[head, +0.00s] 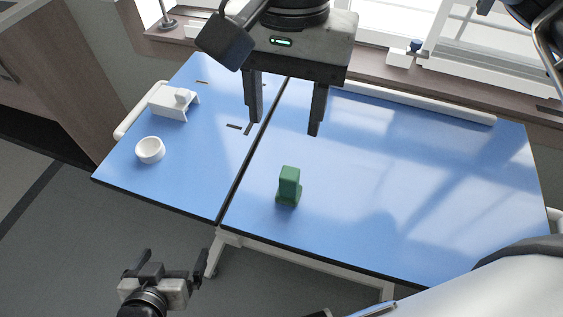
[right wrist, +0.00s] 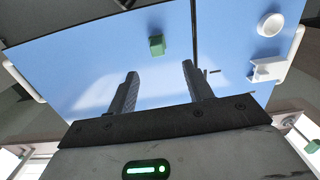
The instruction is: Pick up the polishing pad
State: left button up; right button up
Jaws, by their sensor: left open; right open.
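The polishing pad appears to be the green block (head: 289,187) with a wider foot, standing upright on the blue bed surface (head: 420,180), just right of its dark seam. It also shows in the right wrist view (right wrist: 157,45), beyond and roughly between the fingertips. My right gripper (head: 284,125) comes in from the top of the head view, fingers apart and empty, above the bed and apart from the block. My left gripper (head: 172,259) is open and empty, low at the lower left, off the bed's near edge.
A white bowl (head: 150,150) and a white bracket-like piece (head: 174,102) are on the bed's left section. A white rail (head: 415,104) runs along the far edge below the window. The bed surface around the green block is clear.

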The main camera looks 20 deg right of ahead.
aim_at(290, 172)
jog(key=f, duration=0.6)
jog(key=f+p, duration=0.1)
jog(key=f, duration=0.3)
jog(key=shift+w+d, duration=0.25)
jog(key=shift+d, duration=0.15)
jog(key=shift+s+f+p, duration=0.15)
jog(key=shift+f+p, duration=0.2)
jog(key=shift+f, duration=1.05)
jog(key=shift+s+f+p, duration=0.1)
jog(key=shift+f+p, duration=0.25)
jog(key=shift+f, duration=1)
jog(key=c, duration=1.1)
